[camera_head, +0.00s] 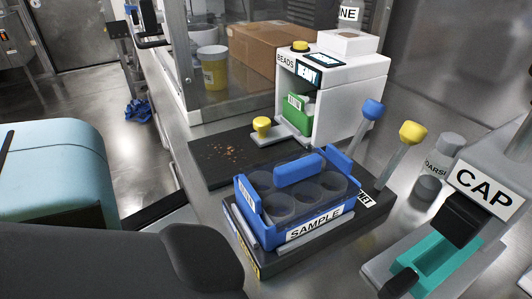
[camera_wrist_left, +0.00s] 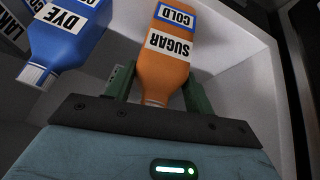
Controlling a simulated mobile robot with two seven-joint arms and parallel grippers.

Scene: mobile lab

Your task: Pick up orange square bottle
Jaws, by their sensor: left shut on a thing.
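The orange square bottle (camera_wrist_left: 165,70) shows in the left wrist view, with white labels reading SUGAR and COLD upside down in the picture. Its narrow neck and pale cap point toward my wrist. My left gripper (camera_wrist_left: 157,86) has a green finger on each side of the bottle's neck end and is shut on it. The far end of the bottle is cut off by the picture's top edge. In the head view the bottle and left gripper do not show. My right gripper is in neither view.
In the left wrist view, a blue DYE bottle (camera_wrist_left: 62,42) lies close left, inside a pale-walled container (camera_wrist_left: 262,75). The head view shows a blue SAMPLE rack (camera_head: 268,233), a white BEADS machine (camera_head: 355,85), a CAP device (camera_head: 484,190) and a cardboard box (camera_head: 262,48).

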